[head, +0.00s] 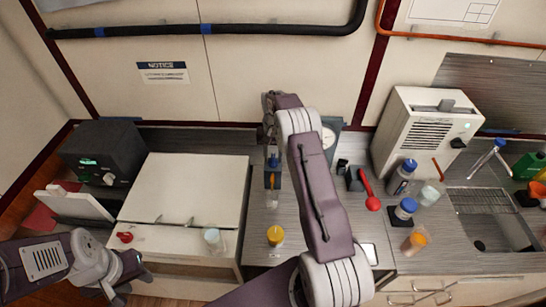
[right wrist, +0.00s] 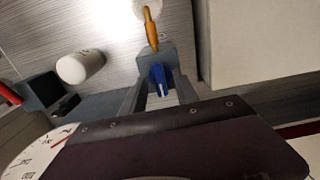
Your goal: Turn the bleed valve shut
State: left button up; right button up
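A small valve-like fitting with a dark blue-grey body (head: 272,181), a blue handle (head: 273,161) and an orange stem stands on the middle counter. Nothing in view labels it as the bleed valve. In the right wrist view its blue handle (right wrist: 158,76) lies between my right gripper's (right wrist: 162,88) two grey fingers, with gaps at both sides. The orange stem (right wrist: 150,28) points away beyond it. My right gripper (head: 271,140) reaches down behind the fitting in the head view. My left gripper (head: 128,280) is low at the left, away from it; its fingers are unclear.
A red lever (head: 371,195) on a black base is right of the arm. A white box (head: 190,188) is left; bottles and a sink (head: 490,215) are right.

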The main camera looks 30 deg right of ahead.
aim_at(273, 158)
notch_tip(273, 158, up, 9)
jog(key=shift+f+b, duration=0.15)
jog(key=shift+b, duration=0.35)
jog(key=shift+f, duration=0.1)
